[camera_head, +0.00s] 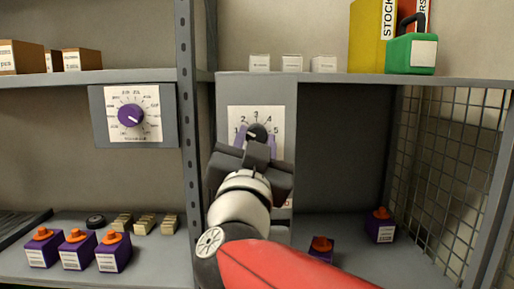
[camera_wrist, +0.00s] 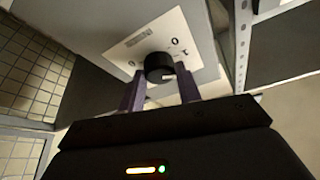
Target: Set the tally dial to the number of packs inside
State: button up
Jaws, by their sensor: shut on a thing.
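In the wrist view the fingers (camera_wrist: 160,84) are closed on the black knob (camera_wrist: 157,66). Two purple packs with orange tops, one nearer (camera_head: 321,250) and one farther right (camera_head: 382,226), stand inside the bay. My arm hides part of the bay.
A purple dial (camera_head: 131,115) is mounted on the left panel. Several packs (camera_head: 75,251) stand on the left lower shelf beside small boxes (camera_head: 145,224). A wire mesh wall (camera_head: 450,160) closes the bay's right side. A green case (camera_head: 411,54) sits on top.

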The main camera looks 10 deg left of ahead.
jog(key=shift+a+m+g+h, duration=0.15)
jog(key=shift+m+h, duration=0.55)
jog(key=shift+m, duration=0.85)
jog(key=shift+m+g+h, duration=0.15)
jog(key=shift+m+h, duration=0.55)
jog(key=shift+m, duration=0.85)
jog(key=o, duration=1)
jog(key=shift+c, duration=0.2)
jog(key=shift+s, duration=0.1)
jog(key=b+v, duration=0.1)
jog(key=v, duration=0.6)
jog(key=shift+s, duration=0.35)
jog(key=shift+a, duration=0.1)
